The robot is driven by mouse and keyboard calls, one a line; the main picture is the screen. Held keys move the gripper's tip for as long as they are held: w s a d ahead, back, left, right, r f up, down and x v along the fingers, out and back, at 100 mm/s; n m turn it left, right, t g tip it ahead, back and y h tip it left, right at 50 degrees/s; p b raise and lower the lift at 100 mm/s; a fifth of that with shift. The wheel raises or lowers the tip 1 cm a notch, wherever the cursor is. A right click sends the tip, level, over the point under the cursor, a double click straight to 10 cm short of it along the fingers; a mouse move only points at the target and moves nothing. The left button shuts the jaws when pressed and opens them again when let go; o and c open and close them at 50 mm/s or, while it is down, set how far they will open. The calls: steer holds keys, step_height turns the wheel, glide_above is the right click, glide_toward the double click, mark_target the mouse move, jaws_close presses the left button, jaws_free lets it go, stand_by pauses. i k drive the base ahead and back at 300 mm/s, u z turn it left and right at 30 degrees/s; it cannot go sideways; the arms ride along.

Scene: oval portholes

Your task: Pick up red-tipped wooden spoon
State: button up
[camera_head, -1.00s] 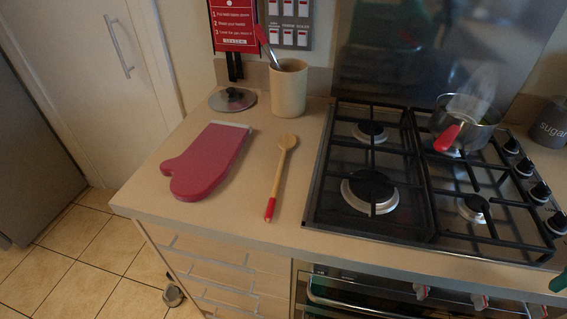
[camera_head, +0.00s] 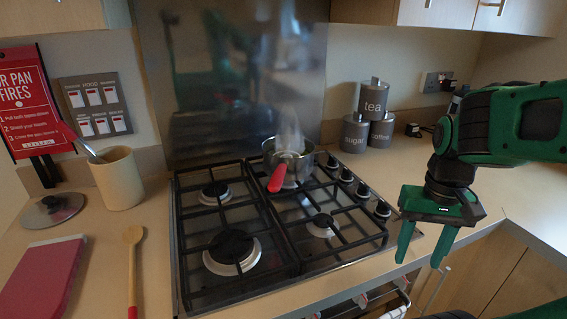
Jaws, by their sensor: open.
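The wooden spoon (camera_head: 132,268) lies on the counter at the lower left, left of the gas hob. Its bowl points to the back and its handle runs toward the front. Only a little red shows near its lower end, at the bottom edge of the picture. My gripper (camera_head: 421,258) hangs at the right, fingers pointing down, open and empty. It is in front of the hob's right end, far to the right of the spoon.
The gas hob (camera_head: 222,289) with a steaming red-handled pan (camera_head: 289,158) lies between spoon and gripper.

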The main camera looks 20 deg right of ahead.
mark_target(132, 235)
steer(key=z, duration=0.3)
steer(key=k, duration=1.2)
steer(key=u, duration=1)
steer(key=i, duration=1)
steer(key=z, duration=0.05)
